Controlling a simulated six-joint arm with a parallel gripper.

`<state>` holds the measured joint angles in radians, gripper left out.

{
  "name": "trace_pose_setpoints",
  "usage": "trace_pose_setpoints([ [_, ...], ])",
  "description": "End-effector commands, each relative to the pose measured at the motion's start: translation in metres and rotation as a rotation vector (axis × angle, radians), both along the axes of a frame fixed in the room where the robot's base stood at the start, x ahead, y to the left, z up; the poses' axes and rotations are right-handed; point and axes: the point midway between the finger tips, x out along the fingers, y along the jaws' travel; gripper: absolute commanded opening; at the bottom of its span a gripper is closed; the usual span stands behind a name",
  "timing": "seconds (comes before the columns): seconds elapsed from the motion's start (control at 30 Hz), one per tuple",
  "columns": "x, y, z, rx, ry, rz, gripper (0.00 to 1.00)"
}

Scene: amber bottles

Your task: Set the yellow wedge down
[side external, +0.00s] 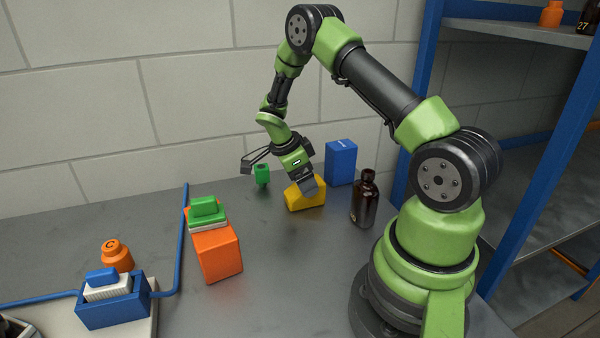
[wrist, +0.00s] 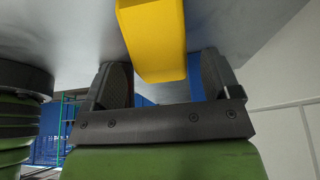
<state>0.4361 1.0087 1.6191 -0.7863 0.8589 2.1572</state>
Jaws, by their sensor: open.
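The yellow wedge (side external: 305,196) rests on the grey table, left of the amber bottle. In the wrist view the yellow wedge (wrist: 155,40) lies between the two dark fingers of my gripper (wrist: 165,85). A gap shows between the wedge and the left finger.
A blue box (side external: 341,162) stands behind the wedge and a dark amber bottle (side external: 364,200) to its right. A small green block (side external: 262,175) is at the back left. An orange box (side external: 217,252) with a green-topped item (side external: 206,210) stands front left. Table between is clear.

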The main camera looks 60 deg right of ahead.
Motion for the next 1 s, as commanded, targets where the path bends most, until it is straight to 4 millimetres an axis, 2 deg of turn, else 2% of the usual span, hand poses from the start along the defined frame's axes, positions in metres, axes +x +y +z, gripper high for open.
trace_pose_setpoints([
  [0.17,0.006,0.004,0.017,-0.003,-0.004,0.001,0.82],
  [0.5,0.025,0.024,0.085,-0.002,-0.005,0.000,0.82],
  [0.77,0.032,0.033,0.113,0.002,-0.005,0.012,0.82],
  [0.87,0.032,0.043,0.130,0.033,-0.024,0.087,0.82],
  [1.0,0.022,0.075,0.172,0.120,-0.089,0.357,0.82],
])
